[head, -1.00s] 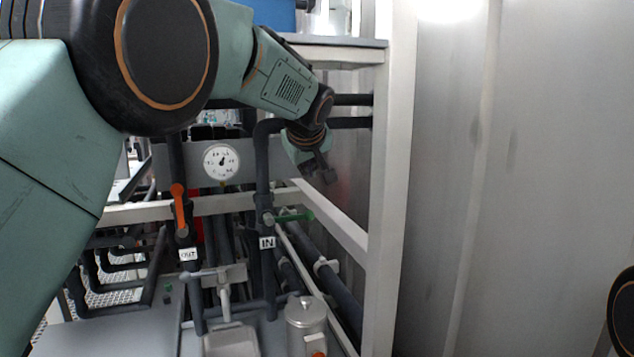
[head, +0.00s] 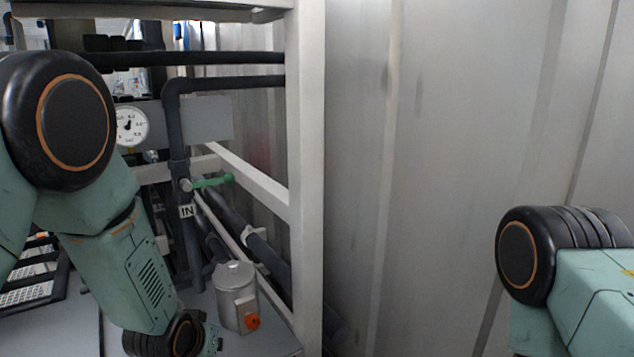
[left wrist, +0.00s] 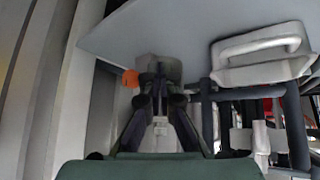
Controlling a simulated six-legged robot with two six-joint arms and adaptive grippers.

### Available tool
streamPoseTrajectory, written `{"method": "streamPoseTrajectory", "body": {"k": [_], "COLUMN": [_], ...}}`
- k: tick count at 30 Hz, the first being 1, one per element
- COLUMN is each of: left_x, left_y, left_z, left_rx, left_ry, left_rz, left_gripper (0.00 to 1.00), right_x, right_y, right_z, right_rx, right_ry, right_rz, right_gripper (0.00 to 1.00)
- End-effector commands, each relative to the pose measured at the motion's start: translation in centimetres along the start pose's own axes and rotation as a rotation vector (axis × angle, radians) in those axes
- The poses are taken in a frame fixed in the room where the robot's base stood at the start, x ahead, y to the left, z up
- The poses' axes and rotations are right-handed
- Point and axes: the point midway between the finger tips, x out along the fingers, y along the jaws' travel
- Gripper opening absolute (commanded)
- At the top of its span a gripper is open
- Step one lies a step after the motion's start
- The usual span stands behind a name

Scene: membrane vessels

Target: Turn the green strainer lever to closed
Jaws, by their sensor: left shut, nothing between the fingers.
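The green lever (head: 213,181) sits on the dark vertical pipe (head: 188,245) above the "IN" label (head: 186,211). It points right, roughly level and crosswise to the pipe. My left gripper (head: 213,340) is low in the head view, below the lever and apart from it, in front of the metal canister. In the left wrist view its fingers (left wrist: 158,75) meet at the tips, shut and empty. The lever cannot be made out in that view. My right arm shows at the right of the head view, but its gripper is out of view.
A metal canister (head: 233,275) with an orange knob (head: 252,321) stands beside my left gripper; the knob shows in the wrist view (left wrist: 130,78). A white frame post (head: 306,180) stands right of the lever. A round gauge (head: 131,126) is at upper left. A bare wall (head: 440,130) fills the right.

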Motion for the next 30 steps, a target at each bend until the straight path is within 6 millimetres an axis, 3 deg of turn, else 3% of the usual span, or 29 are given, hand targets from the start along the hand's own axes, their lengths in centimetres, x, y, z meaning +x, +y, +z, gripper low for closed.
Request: {"method": "streamPoseTrajectory", "body": {"k": [1,7,12,18,23,30], "left_x": [0.5,-0.2,-2.8,-6.4,-6.9,-7.1], "left_y": [-0.4,-1.5,-2.2,-2.4,-2.5,-2.5], "left_z": [3.9,17.0,27.8,37.6,41.4,41.8], "left_rx": [0.005,0.022,0.006,-0.033,-0.046,-0.046], "left_ry": [-0.045,-0.206,-0.377,-0.583,-0.657,-0.669], "left_rz": [-0.003,-0.018,-0.033,-0.046,-0.049,-0.049], "left_gripper": [0.0,0.0,0.0,0.0,0.0,0.0], "right_x": [0.7,2.2,3.7,5.2,6.1,6.0], "right_y": [0.0,0.0,0.0,0.0,0.0,0.0], "right_z": [0.0,0.0,0.0,0.0,0.0,0.0], "right_rx": [0.0,0.0,0.0,0.0,0.0,0.0], "right_ry": [0.0,0.0,0.0,0.0,0.0,0.0], "right_rz": [0.0,0.0,0.0,0.0,0.0,0.0], "right_gripper": [0.4,0.4,0.4,0.4,0.4,0.4]}}
